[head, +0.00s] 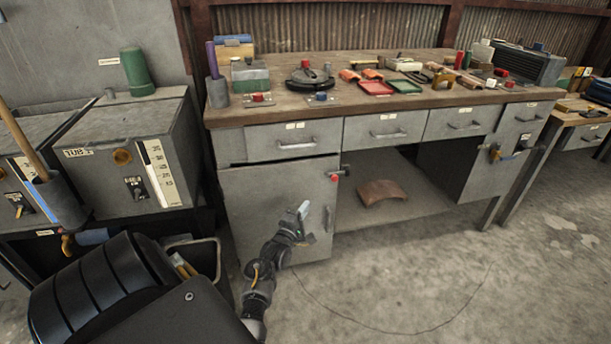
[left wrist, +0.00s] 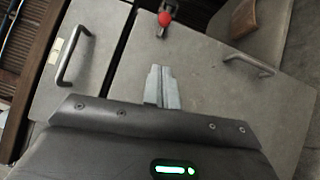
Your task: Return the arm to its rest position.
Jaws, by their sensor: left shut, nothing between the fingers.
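My left gripper (head: 303,210) is in front of the workbench's grey lower cabinet door (head: 268,195) in the head view. In the left wrist view the left gripper (left wrist: 162,70) shows its two light fingers close together, with nothing between them. It points toward the cabinet front, near a red-tipped latch (left wrist: 165,18) at the top of that view. My right gripper is in neither view.
The workbench (head: 390,108) carries several tools, trays and small parts. A curved brown piece (head: 382,192) lies on its open lower shelf. Grey control boxes (head: 130,150) stand at the left, with a bin (head: 208,250) below. Concrete floor (head: 450,290) is open at the right.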

